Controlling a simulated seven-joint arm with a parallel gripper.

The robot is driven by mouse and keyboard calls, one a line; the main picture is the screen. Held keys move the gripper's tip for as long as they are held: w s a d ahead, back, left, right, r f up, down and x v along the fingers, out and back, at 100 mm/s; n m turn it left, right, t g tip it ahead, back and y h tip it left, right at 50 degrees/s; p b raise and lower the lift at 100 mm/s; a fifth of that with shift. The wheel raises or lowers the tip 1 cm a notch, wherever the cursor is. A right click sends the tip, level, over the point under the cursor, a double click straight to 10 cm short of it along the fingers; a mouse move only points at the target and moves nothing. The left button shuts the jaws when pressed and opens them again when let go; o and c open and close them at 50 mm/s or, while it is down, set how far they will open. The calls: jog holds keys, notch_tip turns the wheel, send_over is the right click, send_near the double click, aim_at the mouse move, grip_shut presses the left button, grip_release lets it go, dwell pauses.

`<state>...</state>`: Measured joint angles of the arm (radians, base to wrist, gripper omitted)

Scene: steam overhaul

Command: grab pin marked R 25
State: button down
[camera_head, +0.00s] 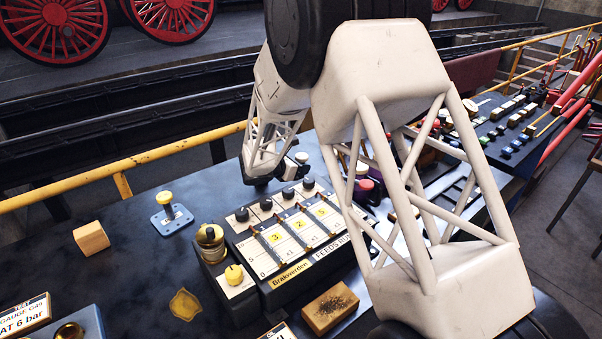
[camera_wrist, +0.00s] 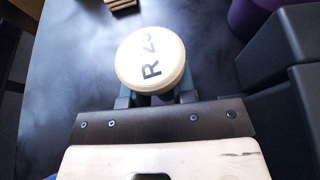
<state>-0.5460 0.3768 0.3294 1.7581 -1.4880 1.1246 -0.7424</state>
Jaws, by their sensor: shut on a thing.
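The pin marked R 25 (camera_wrist: 151,60) has a round cream head with dark lettering. In the wrist view it sits right at the end of my gripper (camera_wrist: 156,98), whose jaws are shut on it. The head hides most of the fingertips and the pin's lower part. In the head view my arm's end is behind the control panel, and a small pale round head (camera_head: 301,157) shows beside it. Its marking is not readable there.
A panel of sliders with black knobs (camera_head: 295,233) stands in front of my gripper. A blue base with a yellow-topped pin (camera_head: 172,215), a wooden block (camera_head: 91,237) and a brush-like block (camera_head: 330,308) are on the dark bench. A purple round thing (camera_wrist: 262,25) is at the wrist view's upper right.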

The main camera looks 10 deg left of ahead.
aim_at(300, 156)
jog(key=shift+r, duration=3.55)
jog(key=shift+s+a, duration=0.1)
